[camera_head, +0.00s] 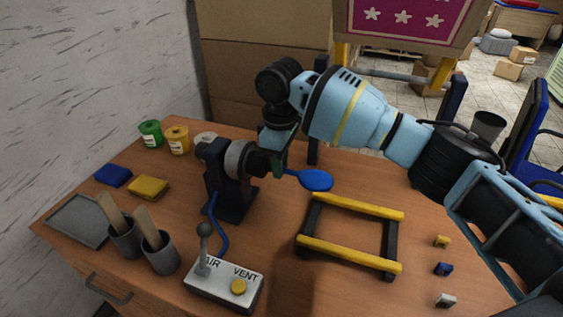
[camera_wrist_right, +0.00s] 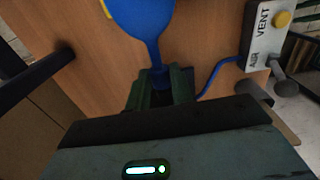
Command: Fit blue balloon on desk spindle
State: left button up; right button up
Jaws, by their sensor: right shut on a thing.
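The blue balloon (camera_head: 317,181) lies flat and limp, its rounded body pointing right, away from the desk spindle. It also shows in the right wrist view (camera_wrist_right: 143,14), with its neck running down between the fingers. My right gripper (camera_head: 282,168) is shut on the balloon's neck (camera_wrist_right: 160,88). The desk spindle (camera_head: 236,157) is a dark stand with a grey ring and a black nozzle facing right. The gripper is right beside the nozzle's end in the head view. The fingers hide the balloon's mouth, and I cannot tell whether it touches the nozzle. My left gripper is not in view.
An AIR/VENT control box (camera_head: 224,286) with a lever stands in front of the spindle, joined by a blue hose (camera_head: 216,228). A yellow-and-black frame (camera_head: 351,253) lies to the right. Two grey cups (camera_head: 160,254) stand at left. Paint pots (camera_head: 177,140) stand behind.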

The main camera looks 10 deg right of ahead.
jog(key=shift+w+a, duration=0.2)
jog(key=shift+a, duration=0.05)
dwell(0.3)
jog(key=o, duration=0.8)
jog(key=shift+o, duration=0.2)
jog(key=shift+r+p, duration=0.85)
jog(key=shift+r, duration=1.7)
jog(key=shift+r+p, duration=0.4)
jog(key=shift+r, duration=1.6)
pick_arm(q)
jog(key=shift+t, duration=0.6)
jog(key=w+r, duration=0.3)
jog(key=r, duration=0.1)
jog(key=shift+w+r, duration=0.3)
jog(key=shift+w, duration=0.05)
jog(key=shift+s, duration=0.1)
pick_arm(e)
jog(key=shift+s+f, duration=0.1)
jog(key=shift+f, duration=0.05)
